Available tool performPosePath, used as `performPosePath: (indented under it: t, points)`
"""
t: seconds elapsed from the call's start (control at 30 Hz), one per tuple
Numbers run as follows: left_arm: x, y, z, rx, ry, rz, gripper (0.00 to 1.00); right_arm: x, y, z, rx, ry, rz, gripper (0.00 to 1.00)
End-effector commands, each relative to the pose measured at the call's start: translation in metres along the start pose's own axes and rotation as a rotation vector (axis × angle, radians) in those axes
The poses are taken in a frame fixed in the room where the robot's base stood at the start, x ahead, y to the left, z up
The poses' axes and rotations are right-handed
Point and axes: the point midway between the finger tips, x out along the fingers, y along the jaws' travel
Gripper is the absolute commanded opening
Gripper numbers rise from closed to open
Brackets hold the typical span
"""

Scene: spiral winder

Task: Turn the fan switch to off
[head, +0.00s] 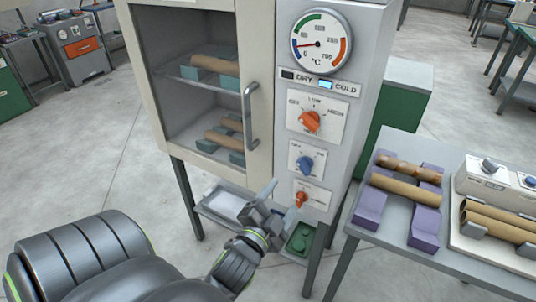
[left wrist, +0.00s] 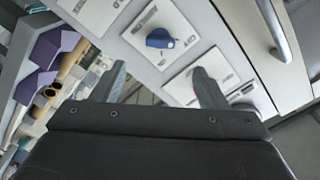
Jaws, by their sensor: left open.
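The cabinet's control panel (head: 338,135) carries three knobs. A large orange knob (head: 310,121) is at the top under OFF, LOW and HIGH lettering. A blue knob (head: 305,163) is in the middle and a small orange-red knob (head: 301,198) at the bottom. I cannot read which one is marked as the fan. My left gripper (head: 281,200) is open and empty, close in front of the lower panel, left of the small knob. In the left wrist view, the blue knob (left wrist: 160,38) shows beyond and between the open fingers (left wrist: 160,70). My right gripper is out of view.
The cabinet door's handle (head: 251,117) stands out left of the panel. A dial gauge (head: 320,41) and a lit COLD lamp (head: 326,85) are above the knobs. A side table (head: 351,237) with purple supports (head: 425,226) and brown tubes (head: 405,190) is at the right.

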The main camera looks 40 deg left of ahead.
Motion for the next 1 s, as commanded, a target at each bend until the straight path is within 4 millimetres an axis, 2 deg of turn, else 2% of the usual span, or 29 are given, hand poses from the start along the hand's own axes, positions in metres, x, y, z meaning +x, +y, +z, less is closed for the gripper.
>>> performPosePath:
  t: [0.03,0.2,0.4,1.0]
  points:
    - [-0.011,0.0,0.001,-0.003,-0.004,0.002,0.67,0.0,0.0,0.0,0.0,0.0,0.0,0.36]
    - [-0.036,-0.001,0.0,-0.003,-0.004,0.002,0.67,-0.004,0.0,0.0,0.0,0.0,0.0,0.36]
    - [-0.054,0.0,0.0,-0.001,-0.002,0.003,0.67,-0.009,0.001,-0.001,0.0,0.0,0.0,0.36]
    - [-0.059,0.0,0.0,0.0,0.0,-0.001,0.67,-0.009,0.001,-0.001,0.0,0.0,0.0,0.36]
